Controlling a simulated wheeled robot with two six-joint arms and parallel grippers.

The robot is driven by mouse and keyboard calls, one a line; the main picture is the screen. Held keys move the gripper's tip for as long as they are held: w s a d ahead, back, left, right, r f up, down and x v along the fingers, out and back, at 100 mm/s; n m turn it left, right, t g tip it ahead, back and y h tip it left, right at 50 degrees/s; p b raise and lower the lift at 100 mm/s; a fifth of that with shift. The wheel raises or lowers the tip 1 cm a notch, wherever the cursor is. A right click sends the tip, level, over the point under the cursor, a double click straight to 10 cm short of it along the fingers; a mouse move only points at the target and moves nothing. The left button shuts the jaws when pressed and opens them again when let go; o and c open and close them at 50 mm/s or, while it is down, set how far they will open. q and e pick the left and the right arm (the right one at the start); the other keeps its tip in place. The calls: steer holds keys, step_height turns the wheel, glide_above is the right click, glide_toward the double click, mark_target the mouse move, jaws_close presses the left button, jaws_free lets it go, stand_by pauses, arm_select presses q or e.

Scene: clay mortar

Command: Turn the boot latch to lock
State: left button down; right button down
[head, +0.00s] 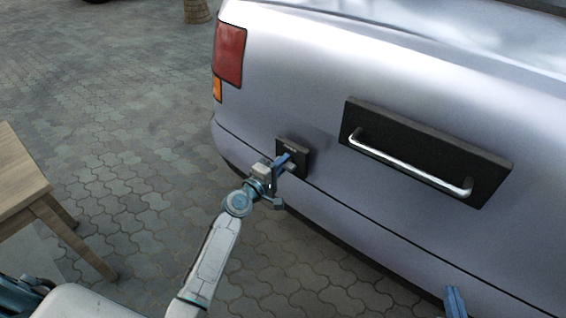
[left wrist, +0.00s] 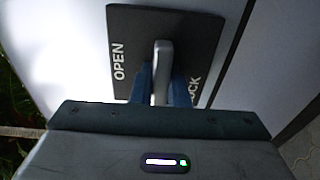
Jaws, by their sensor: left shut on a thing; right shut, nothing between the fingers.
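The boot latch's dark square plate (head: 289,143) is on the silver car's rear, left of the long handle. In the left wrist view, the plate (left wrist: 201,32) reads OPEN on its left and a partly hidden LOCK on its right. The grey latch lever (left wrist: 162,58) stands between the two words, nearly upright in that picture. My left gripper (head: 286,161) is shut on the lever, its blue fingers on both sides of it (left wrist: 163,88). My right gripper (head: 455,300) is shut and empty at the bottom of the head view, apart from the latch.
A black panel with a chrome bar handle (head: 410,168) is on the car right of the latch. A red tail light (head: 229,53) is above left. A wooden table (head: 18,172) stands at the left. The paved ground (head: 130,130) between table and car is clear.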

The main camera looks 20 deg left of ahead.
arm_select(q)
steer(key=c, duration=1.4)
jaws_free()
steer(key=v, duration=1.1)
arm_select(e)
steer(key=shift+w+r, duration=0.25)
steer(key=shift+r, duration=0.15)
